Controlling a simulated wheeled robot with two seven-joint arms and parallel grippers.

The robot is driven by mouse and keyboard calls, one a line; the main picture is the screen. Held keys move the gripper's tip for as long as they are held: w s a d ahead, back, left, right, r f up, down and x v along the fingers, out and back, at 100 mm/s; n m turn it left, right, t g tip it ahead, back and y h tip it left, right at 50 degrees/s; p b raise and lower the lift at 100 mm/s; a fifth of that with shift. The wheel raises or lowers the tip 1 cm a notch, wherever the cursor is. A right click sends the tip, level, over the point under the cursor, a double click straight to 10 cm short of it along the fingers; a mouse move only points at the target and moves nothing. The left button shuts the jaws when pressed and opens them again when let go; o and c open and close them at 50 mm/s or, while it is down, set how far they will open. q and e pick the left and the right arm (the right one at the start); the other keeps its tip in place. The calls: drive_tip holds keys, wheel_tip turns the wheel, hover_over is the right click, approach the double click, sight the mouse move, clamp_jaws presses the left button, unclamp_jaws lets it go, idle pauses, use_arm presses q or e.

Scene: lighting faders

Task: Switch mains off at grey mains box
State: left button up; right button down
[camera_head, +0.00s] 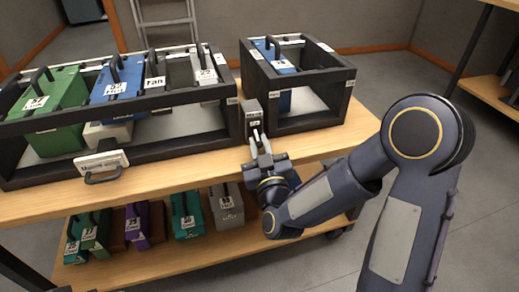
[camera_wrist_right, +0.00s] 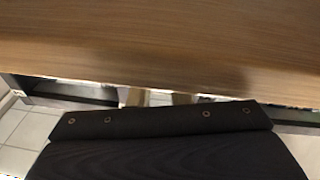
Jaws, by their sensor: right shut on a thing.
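The grey mains box (camera_head: 252,106) is a small upright box at the front edge of the wooden bench, between the two black racks. Its front carries small labels, too small to read surely. My right gripper (camera_head: 257,140) is at the lower front of this box, its fingers pointing at it and shut on a small part there, apparently the switch lever. The fingers cover that part, so its position cannot be told. The right wrist view shows the dark gripper body (camera_wrist_right: 160,150) close to the bench edge (camera_wrist_right: 150,75). My left gripper is not in view.
A long black rack (camera_head: 180,97) with green, blue and grey units stands left; a smaller black rack (camera_head: 310,122) stands right, close to my gripper. More units (camera_head: 187,213) stand on the lower shelf.

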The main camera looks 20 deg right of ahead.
drive_tip(key=c, duration=1.4)
unclamp_jaws()
drive_tip(key=shift+o, duration=0.2)
drive_tip(key=shift+s, duration=0.1)
drive_tip(key=s+f, duration=0.1)
drive_tip(key=s, duration=0.6)
drive_tip(key=shift+s+f, duration=0.2)
drive_tip(key=shift+s, duration=0.1)
drive_tip(key=shift+a, duration=0.1)
